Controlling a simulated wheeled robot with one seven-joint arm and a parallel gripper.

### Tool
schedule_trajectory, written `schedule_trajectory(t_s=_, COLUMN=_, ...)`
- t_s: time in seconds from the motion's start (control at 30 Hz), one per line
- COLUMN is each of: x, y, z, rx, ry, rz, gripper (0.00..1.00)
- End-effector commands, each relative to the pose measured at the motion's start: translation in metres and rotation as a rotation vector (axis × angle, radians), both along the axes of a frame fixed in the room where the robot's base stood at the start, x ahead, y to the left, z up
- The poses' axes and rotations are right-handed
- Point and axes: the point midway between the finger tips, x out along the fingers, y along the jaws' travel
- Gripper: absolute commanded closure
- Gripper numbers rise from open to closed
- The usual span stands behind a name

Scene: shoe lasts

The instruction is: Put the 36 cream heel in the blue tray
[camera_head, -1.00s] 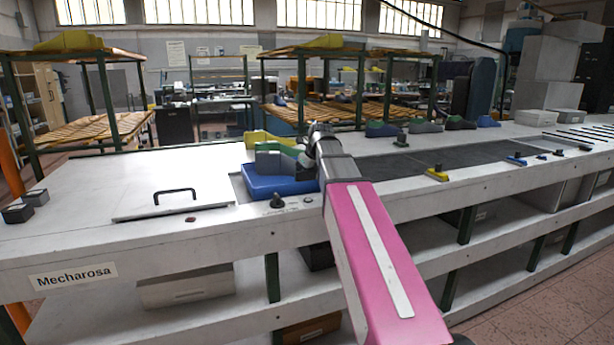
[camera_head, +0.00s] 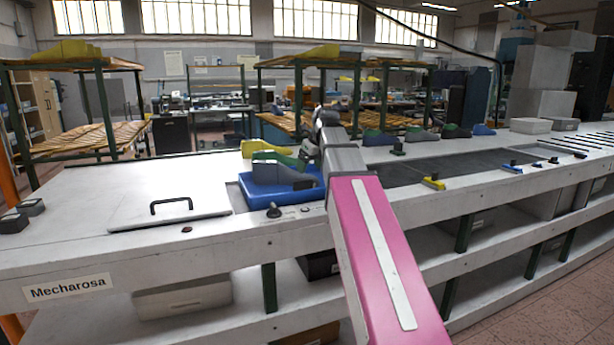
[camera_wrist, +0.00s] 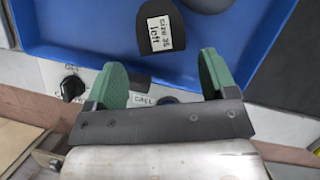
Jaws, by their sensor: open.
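The blue tray (camera_head: 248,199) sits near the middle of the bench in the head view. Its rim and floor also fill the top of the wrist view (camera_wrist: 80,40). A dark piece with a rounded end and a white label (camera_wrist: 160,28) lies in it; the label seems to read "size 36 left", but the number is blurred. No cream heel can be made out. My gripper (camera_wrist: 163,75) has green fingers spread apart with nothing between them, over the tray's near edge. In the head view my wrist partly hides the fingers.
A blue-grey last (camera_head: 272,173) stands in the tray, with a yellow last (camera_head: 262,147) behind. A handled panel (camera_head: 165,215) lies left, a dark belt (camera_head: 440,163) right. Several lasts (camera_head: 422,134) line the back.

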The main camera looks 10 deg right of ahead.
Motion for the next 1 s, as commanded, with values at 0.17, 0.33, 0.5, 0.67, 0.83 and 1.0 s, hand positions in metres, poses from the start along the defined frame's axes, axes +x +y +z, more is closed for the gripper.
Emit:
schedule_trajectory(t_s=0.17, x=-0.007, y=-0.005, z=0.02, rx=0.0, ry=-0.001, rz=0.0, gripper=0.22)
schedule_trajectory(t_s=0.33, x=-0.01, y=-0.007, z=0.029, rx=0.0, ry=0.0, rz=0.0, gripper=0.22)
schedule_trajectory(t_s=0.5, x=-0.011, y=-0.007, z=0.031, rx=0.0, ry=0.0, rz=0.0, gripper=0.22)
schedule_trajectory(t_s=0.67, x=-0.01, y=-0.007, z=0.03, rx=0.0, ry=0.0, rz=0.0, gripper=0.22)
schedule_trajectory(t_s=0.83, x=-0.01, y=-0.007, z=0.03, rx=0.0, ry=0.0, rz=0.0, gripper=0.22)
schedule_trajectory(t_s=1.0, x=-0.011, y=-0.007, z=0.029, rx=-0.002, ry=0.0, rz=0.003, gripper=0.22)
